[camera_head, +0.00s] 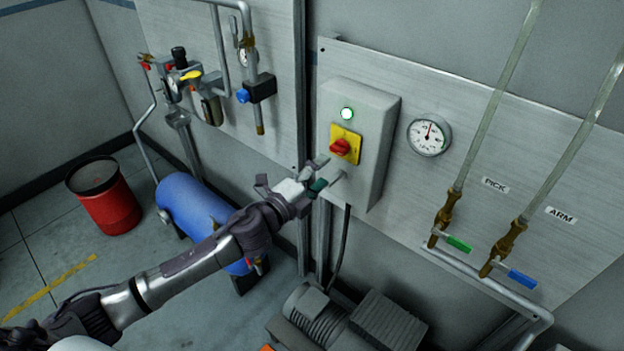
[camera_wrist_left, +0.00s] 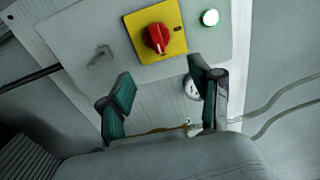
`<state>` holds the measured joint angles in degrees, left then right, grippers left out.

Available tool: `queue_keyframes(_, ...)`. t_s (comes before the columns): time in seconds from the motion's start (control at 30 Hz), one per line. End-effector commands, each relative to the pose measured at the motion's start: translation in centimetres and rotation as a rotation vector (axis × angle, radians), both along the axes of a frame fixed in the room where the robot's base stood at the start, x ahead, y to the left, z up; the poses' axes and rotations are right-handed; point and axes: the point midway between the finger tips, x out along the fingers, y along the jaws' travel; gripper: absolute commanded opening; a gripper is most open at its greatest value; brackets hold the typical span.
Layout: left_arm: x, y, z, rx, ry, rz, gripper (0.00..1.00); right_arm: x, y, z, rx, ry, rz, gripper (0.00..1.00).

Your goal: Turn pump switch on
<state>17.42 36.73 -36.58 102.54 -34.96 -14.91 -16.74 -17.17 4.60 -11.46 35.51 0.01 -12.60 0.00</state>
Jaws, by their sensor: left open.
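The pump switch is a red rotary knob (camera_head: 340,147) on a yellow plate (camera_head: 354,137), fixed to the front of a grey box (camera_head: 370,110). A round lamp (camera_head: 347,113) above it glows green-white. My left gripper (camera_head: 318,172) is open and empty, just below and left of the knob in the head view. Its two green-padded fingers (camera_wrist_left: 160,85) stand apart and do not visibly touch the knob. My right gripper is not in view.
A gauge (camera_head: 429,136) sits right of the box. Two clear hoses with brass valves (camera_head: 449,212) (camera_head: 507,241) hang at the right. A blue tank (camera_head: 195,205) and red bin (camera_head: 103,195) stand left. A motor pump (camera_head: 318,316) is below.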

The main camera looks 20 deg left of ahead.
Motion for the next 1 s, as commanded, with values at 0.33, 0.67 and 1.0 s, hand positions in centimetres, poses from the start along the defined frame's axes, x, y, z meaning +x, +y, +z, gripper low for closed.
queue_keyframes(0.33, -2.8, 1.2, 0.1, 0.001, -0.001, 0.0, 0.64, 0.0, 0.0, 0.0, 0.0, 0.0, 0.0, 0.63)
queue_keyframes(0.67, -2.8, 1.2, 0.0, 0.001, -0.001, 0.0, 0.64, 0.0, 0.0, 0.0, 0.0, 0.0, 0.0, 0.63)
queue_keyframes(1.0, -2.0, 3.7, -7.5, -0.089, 0.16, 0.093, 0.64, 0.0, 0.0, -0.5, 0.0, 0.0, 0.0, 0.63)
